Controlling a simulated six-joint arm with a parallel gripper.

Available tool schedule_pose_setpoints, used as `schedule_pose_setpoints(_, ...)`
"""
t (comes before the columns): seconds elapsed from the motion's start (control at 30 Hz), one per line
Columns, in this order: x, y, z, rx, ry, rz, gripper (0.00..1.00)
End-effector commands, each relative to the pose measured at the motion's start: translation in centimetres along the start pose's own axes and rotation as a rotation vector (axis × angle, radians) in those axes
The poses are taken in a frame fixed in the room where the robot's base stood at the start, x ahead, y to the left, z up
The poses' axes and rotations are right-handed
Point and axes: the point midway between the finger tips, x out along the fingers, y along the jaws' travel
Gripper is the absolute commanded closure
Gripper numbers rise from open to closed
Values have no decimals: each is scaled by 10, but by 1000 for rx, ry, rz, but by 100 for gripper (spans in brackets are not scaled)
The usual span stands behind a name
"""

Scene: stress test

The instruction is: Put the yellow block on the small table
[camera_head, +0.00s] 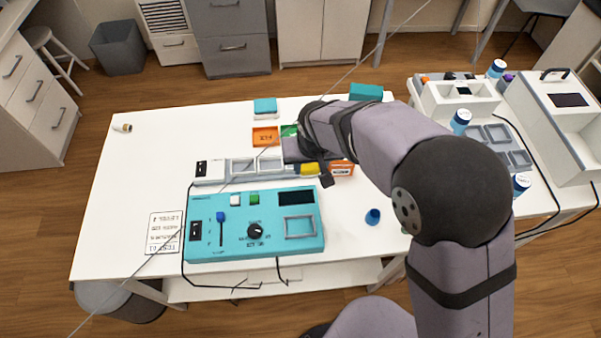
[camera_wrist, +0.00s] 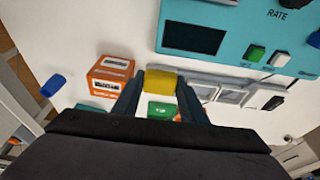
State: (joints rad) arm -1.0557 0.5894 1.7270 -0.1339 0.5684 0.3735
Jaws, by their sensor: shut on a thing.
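The yellow block (camera_head: 310,169) shows just under my gripper (camera_head: 308,165) in the head view, beside the strip of grey compartments. In the wrist view the yellow block (camera_wrist: 161,83) sits between the fingertips of my gripper (camera_wrist: 160,85), which is shut on it. Its underside is hidden, so I cannot tell whether it touches the surface. The white table (camera_head: 140,185) is under the gripper; I cannot make out a separate small table for certain.
An orange box (camera_wrist: 108,80) stands close beside the left finger in the wrist view. A teal control panel (camera_head: 255,224) and a grey-white compartment strip (camera_head: 210,172) lie nearby. The table's left side is mostly clear.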

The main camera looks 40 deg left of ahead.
Motion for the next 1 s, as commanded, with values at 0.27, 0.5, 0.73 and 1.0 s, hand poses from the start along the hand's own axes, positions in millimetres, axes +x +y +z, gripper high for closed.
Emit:
schedule_pose_setpoints(0.27,20,0,5,1,1,0,87)
schedule_pose_setpoints(0.5,33,1,10,0,-3,1,87)
schedule_pose_setpoints(0.73,54,0,15,0,0,0,87)
schedule_pose_setpoints(1.0,56,0,15,1,2,-1,87)
